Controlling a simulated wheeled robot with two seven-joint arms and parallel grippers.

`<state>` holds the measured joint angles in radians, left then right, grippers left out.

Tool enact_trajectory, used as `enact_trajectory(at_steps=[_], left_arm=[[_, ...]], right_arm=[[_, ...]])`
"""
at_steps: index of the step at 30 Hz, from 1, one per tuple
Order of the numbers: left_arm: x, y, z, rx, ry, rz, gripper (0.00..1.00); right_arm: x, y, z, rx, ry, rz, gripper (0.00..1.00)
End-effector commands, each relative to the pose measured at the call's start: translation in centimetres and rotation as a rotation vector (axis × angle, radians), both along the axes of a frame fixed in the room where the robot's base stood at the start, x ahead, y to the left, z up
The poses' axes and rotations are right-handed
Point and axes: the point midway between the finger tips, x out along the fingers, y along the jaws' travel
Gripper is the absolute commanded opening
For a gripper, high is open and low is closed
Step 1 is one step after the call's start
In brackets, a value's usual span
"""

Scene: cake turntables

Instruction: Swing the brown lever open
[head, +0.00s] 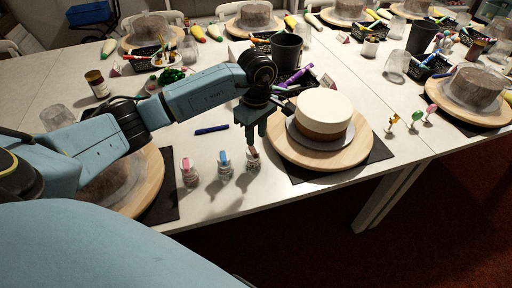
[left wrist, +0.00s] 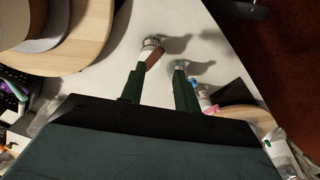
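Three small clear jars with coloured levers stand in a row on the table. The one with the brown lever (head: 253,155) is at the right of the row, left of the cake; the others have a blue lever (head: 224,157) and a pink lever (head: 187,166). My left gripper (head: 252,147) points down right over the brown-lever jar and partly hides it. In the left wrist view the brown lever (left wrist: 154,59) shows between the two parted fingers, close to the left fingertip; I cannot tell if they touch. The gripper (left wrist: 156,72) looks open. My right gripper is out of view.
A white and brown cake (head: 323,112) on a round wooden turntable (head: 355,151) stands just right of the gripper. A blue marker (head: 212,130) lies behind the jars. A dark cup (head: 286,51) stands farther back. The table front is clear.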

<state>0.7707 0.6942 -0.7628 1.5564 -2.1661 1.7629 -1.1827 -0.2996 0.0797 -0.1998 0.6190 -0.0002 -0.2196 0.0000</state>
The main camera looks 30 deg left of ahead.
Motion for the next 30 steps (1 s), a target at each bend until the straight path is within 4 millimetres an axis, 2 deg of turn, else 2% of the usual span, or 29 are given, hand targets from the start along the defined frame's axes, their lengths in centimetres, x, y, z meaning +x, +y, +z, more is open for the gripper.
enact_trajectory(at_steps=[3,9,14,22,30], left_arm=[[-0.1,-0.1,-2.6,-0.003,0.002,0.0,0.32],[-0.1,-0.1,-5.4,-0.003,0.001,0.0,0.32],[-0.1,0.0,-6.2,-0.002,-0.002,0.0,0.32],[-0.1,0.0,-6.3,-0.002,-0.002,0.0,0.32],[-0.1,-0.1,-6.3,-0.002,-0.002,0.0,0.0]], right_arm=[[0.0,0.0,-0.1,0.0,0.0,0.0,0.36],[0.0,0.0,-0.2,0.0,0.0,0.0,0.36],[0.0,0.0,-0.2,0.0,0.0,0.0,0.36],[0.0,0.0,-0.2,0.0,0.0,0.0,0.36],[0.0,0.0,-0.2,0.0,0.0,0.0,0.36]])
